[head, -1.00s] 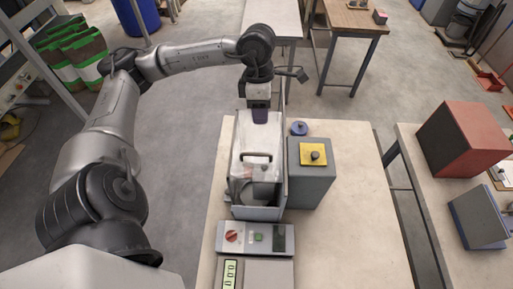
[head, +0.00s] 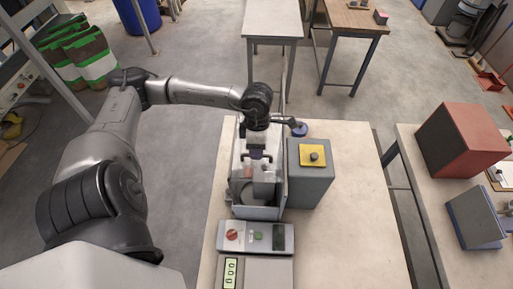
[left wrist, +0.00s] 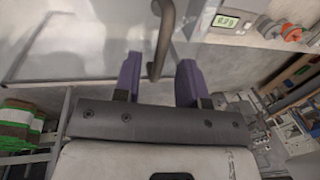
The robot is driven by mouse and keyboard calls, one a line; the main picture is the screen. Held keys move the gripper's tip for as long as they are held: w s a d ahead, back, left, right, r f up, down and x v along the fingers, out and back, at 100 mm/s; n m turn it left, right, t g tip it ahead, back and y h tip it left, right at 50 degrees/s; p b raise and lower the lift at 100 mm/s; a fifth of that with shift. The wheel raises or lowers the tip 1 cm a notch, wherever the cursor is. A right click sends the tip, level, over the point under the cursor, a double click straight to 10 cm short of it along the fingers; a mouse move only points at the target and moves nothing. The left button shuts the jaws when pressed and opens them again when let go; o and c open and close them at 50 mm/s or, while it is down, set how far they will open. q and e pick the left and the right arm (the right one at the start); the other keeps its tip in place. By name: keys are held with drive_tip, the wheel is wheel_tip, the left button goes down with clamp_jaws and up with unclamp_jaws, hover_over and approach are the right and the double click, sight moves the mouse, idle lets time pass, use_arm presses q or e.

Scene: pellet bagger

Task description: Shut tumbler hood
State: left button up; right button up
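The tumbler (head: 258,211) is a pale box-shaped machine on the near bench, with its clear hood (head: 240,165) on top. My left gripper (head: 256,157) is over the hood, at its dark bar handle. In the left wrist view, the purple fingers of my left gripper (left wrist: 158,82) are spread apart. The curved handle (left wrist: 163,40) shows between them, with a gap towards the right finger. I cannot tell whether it touches the left finger. My wrist hides part of the hood, and how far the hood is open is unclear. My right gripper is out of view.
A grey box with a yellow top (head: 313,155) stands close to the right of the tumbler. A control panel (head: 255,236) and a scale (head: 257,273) lie in front. A blue round knob (head: 299,129) is behind the grey box. The bench's right side is clear.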

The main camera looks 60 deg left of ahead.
use_arm(q)
drive_tip(key=shift+d+f, duration=0.1)
drive_tip(key=shift+f, duration=0.5)
clamp_jaws()
